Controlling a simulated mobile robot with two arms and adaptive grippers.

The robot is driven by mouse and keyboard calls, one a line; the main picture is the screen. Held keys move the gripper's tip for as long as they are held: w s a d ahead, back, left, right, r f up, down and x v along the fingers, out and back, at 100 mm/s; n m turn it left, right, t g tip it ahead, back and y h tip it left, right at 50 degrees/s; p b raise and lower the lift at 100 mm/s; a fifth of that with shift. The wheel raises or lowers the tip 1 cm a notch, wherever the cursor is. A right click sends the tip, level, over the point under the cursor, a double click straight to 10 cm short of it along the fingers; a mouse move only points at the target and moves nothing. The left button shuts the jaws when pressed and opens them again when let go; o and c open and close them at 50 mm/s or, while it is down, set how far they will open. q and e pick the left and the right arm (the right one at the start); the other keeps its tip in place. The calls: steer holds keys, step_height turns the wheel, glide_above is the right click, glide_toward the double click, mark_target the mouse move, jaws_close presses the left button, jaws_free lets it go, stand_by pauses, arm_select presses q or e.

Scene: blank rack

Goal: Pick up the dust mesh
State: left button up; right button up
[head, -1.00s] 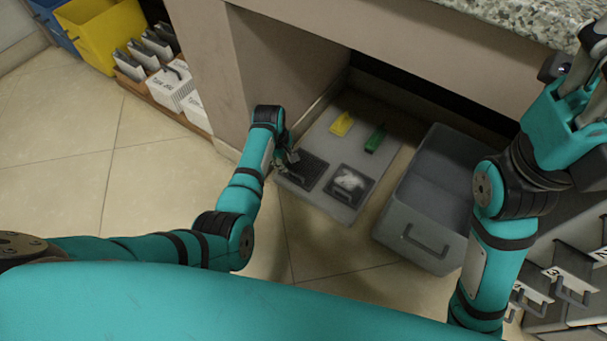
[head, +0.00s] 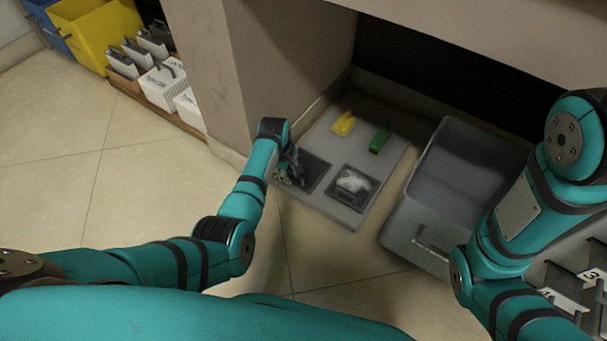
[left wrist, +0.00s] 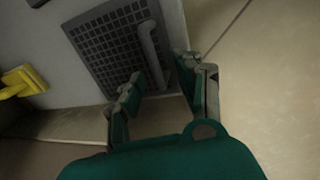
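The dust mesh is a dark square grid panel (head: 315,172) lying on a grey board on the floor under the counter. In the left wrist view the mesh (left wrist: 105,47) shows a raised bar handle (left wrist: 151,55) along one side. My left gripper (head: 290,175) is at the mesh's left side in the head view. In the left wrist view its fingers (left wrist: 160,85) are apart, close to the handle's near end, with nothing seen between them. Contact cannot be told. My right gripper is outside the views; only my right arm shows.
The grey board (head: 340,212) also bears a second dark square panel with pale matter (head: 352,183), a yellow piece (head: 343,123) and a green piece (head: 380,138). A grey bin (head: 415,230) stands to the right. A cabinet wall (head: 235,90) rises close behind my left gripper.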

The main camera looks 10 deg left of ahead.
arm_select(q)
jaws_close()
stand_by(0.6)
